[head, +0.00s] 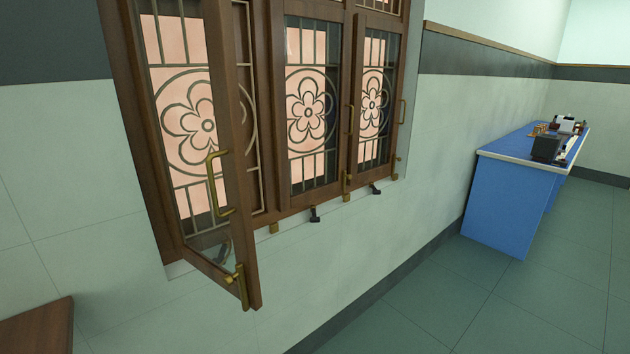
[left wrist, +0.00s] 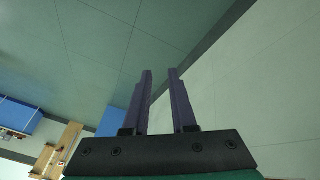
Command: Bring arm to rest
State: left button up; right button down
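My left gripper (left wrist: 160,72) shows in the left wrist view. Its two dark fingers are apart with nothing between them, and bare green floor and pale wall lie behind them. Neither of my arms shows in the head view. My right gripper is in no view.
In the head view, a brown window has one casement (head: 233,150) swung out into the room at the left. A blue bench (head: 505,205) bearing instruments stands against the wall at the right. A brown wooden edge (head: 40,330) shows at bottom left. The green floor (head: 520,305) is clear.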

pick_arm(q)
jog(key=s+a+f+n+y, duration=0.1)
jog(key=s+a+f+y, duration=0.15)
jog(key=s, duration=0.55)
jog(key=s+f+g+y+b, duration=0.1)
jog(key=s+f+b, duration=0.15)
jog(key=f, duration=1.25)
jog(key=s+f+b, duration=0.2)
jog(key=f+b, duration=0.1)
jog(key=f, duration=1.2)
jog(key=s+a+f+g+b, duration=0.1)
jog(key=s+f+b, duration=0.1)
jog(key=s+f, duration=0.65)
jog(key=s+a+f+b, duration=0.2)
jog(key=s+f+b, duration=0.1)
jog(key=s+f, duration=0.55)
notch_tip(320, 180, up, 13)
jog(key=w+p, duration=0.1)
jog(key=p, duration=1.2)
jog(key=shift+w+d+f, duration=0.15)
jog(key=shift+d+f, duration=0.05)
